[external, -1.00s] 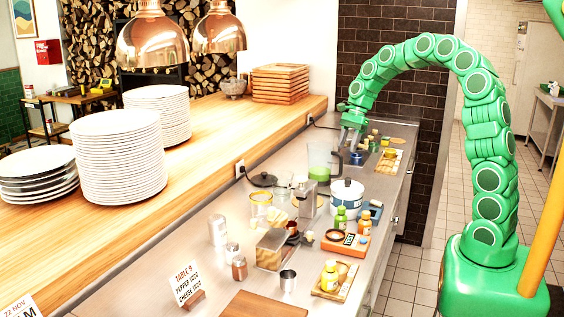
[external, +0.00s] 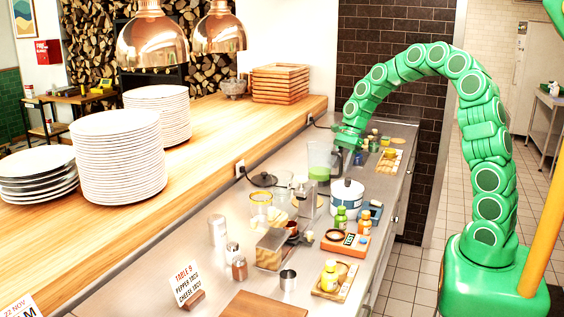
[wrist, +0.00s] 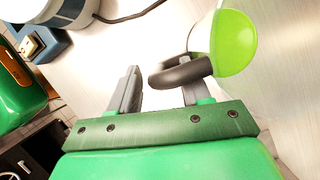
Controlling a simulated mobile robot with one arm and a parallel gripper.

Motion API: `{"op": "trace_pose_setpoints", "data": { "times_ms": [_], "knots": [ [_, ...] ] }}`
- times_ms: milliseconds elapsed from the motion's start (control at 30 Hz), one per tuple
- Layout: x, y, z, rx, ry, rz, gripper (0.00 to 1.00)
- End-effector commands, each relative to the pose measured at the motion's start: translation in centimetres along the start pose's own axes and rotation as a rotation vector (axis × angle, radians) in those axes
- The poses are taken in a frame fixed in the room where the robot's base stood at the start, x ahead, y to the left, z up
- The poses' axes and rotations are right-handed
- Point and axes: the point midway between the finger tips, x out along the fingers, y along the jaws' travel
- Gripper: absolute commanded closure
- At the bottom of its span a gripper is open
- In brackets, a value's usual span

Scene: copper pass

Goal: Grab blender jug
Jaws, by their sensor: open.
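The blender jug (external: 319,158) stands upright on the steel counter, clear-walled with green contents low inside. In the wrist view the jug (wrist: 234,42) is at the upper right, and its dark looped handle (wrist: 168,79) reaches left toward the fingers. My gripper (external: 341,150) is just right of the jug in the external view. In the wrist view my gripper (wrist: 160,70) is open, its fingers apart. The handle crosses in front of the right finger and its end lies in the gap; I cannot tell whether they touch.
A white-and-blue pot (external: 347,195) stands in front of the jug. Spice bottles, a clear container (external: 270,248) and an orange scale (external: 344,242) crowd the nearer counter. The wooden shelf (external: 225,130) runs along the left.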

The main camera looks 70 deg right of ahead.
Motion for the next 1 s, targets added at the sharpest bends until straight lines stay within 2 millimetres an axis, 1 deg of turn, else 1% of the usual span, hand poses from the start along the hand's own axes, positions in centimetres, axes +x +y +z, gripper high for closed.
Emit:
{"op": "trace_pose_setpoints", "data": {
  "times_ms": [33,333,367,1000],
  "knots": [
    [-0.01,0.0,0.0,0.0,0.0,0.0,0.53],
    [-0.02,-0.01,0.01,0.0,0.0,0.0,0.98],
    [-0.02,-0.01,0.01,0.0,0.0,0.0,1.0],
    [-0.06,-0.03,0.02,0.0,0.0,-0.001,1.0]
  ]
}}
